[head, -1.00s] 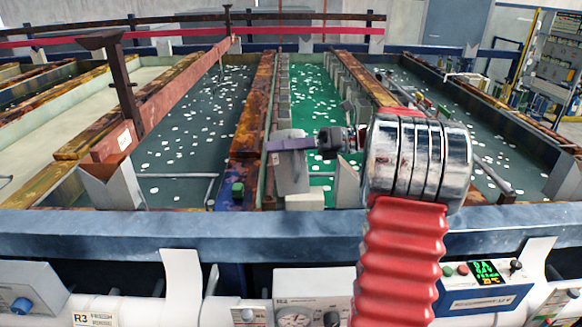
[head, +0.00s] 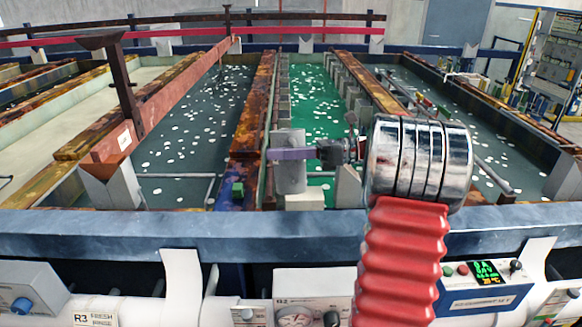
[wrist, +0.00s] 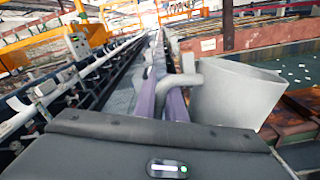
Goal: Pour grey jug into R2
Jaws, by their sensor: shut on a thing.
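The grey jug (head: 290,172) stands about upright in the head view, held over the near end of the green bath (head: 318,112). My gripper (head: 290,154) has purple fingers and is shut on the jug's handle. In the wrist view the jug (wrist: 236,94) is to the right of the purple fingers (wrist: 160,106), with its handle between them. Its contents are hidden. A control box marked R2 (head: 312,296) sits at the front rail below the green bath.
A dark grey bath (head: 190,125) lies left of the green one, another (head: 470,130) right. Rusty walkways (head: 252,120) separate them. A blue front rail (head: 180,232) runs across. A brown post (head: 125,85) rises at left. A label marked R3 (head: 82,319) is at lower left.

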